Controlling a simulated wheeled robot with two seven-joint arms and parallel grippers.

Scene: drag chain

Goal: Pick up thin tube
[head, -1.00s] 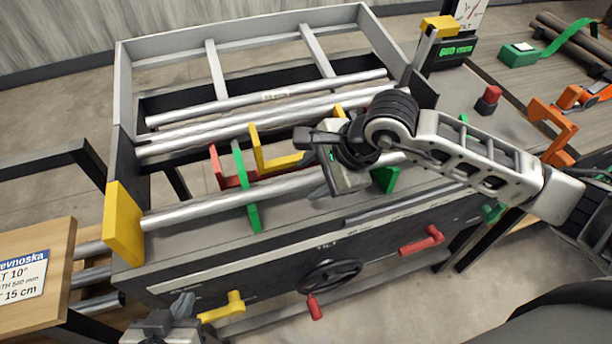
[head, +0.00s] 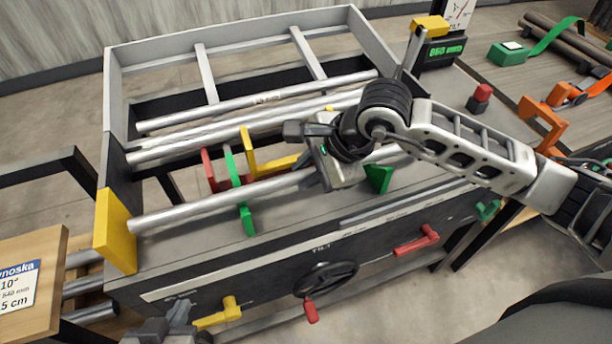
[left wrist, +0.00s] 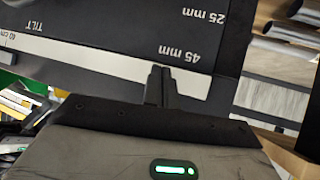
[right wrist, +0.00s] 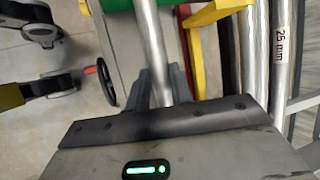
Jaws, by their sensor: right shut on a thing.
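A bare metal tube (head: 200,212) lies along the front of the grey bench, its left end at a yellow end block (head: 116,232). My right gripper (head: 322,180) is shut on this tube. The right wrist view shows the tube (right wrist: 153,40) running between the two fingers (right wrist: 160,88). Further back lie more metal tubes; the rearmost (head: 300,90) carries a label, and a tube beside the held one in the right wrist view reads 25 mm (right wrist: 283,42). My left gripper (left wrist: 160,86) is shut and empty in front of the bench's front panel, and shows at the bottom edge of the head view (head: 172,330).
Red (head: 209,172), green (head: 247,220) and yellow (head: 272,165) brackets stand around the front tube. A green wedge (head: 379,178) is right of my gripper. A handwheel (head: 326,279) and levers project from the front panel.

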